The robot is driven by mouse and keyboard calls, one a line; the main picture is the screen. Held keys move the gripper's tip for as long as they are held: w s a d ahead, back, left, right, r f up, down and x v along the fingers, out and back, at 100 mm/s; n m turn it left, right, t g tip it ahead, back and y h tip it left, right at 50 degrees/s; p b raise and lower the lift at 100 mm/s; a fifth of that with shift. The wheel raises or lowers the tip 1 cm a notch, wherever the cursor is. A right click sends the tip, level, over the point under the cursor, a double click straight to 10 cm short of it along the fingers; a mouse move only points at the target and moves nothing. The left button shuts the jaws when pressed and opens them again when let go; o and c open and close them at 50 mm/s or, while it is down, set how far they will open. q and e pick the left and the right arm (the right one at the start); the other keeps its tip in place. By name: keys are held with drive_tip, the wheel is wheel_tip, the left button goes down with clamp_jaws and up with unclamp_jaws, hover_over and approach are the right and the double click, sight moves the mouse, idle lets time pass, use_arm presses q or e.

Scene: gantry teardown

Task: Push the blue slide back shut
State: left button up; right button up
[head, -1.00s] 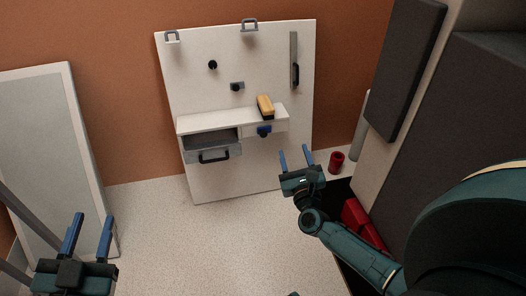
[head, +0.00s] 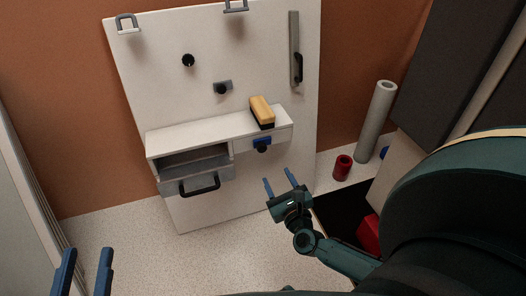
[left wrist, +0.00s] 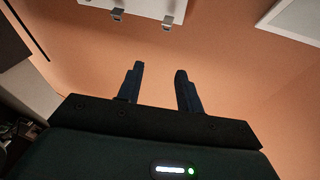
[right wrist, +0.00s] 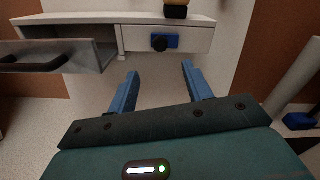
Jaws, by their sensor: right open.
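The blue slide (head: 262,141) with a black knob sits on the white front panel at the right end of the shelf unit. It also shows in the right wrist view (right wrist: 172,41), ahead of the fingers. My right gripper (head: 279,178) is open and empty, below and right of the slide and apart from it. My left gripper (head: 85,262) is open and empty at the lower left, far from the slide. In the left wrist view its fingers (left wrist: 158,70) stand apart before the orange wall.
The grey drawer (head: 196,181) left of the slide stands open. A yellow-topped block (head: 261,109) lies on the shelf (head: 215,129). A red cup (head: 342,167) and a grey roll (head: 376,122) stand to the right. The floor (head: 140,255) before the board is clear.

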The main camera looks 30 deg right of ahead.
sight(262, 150)
drive_tip(key=b+x, duration=0.2)
drive_tip(key=x, duration=0.9)
drive_tip(key=shift+w, duration=0.15)
drive_tip(key=shift+c, duration=0.2)
clamp_jaws()
drive_tip(key=shift+a, duration=0.15)
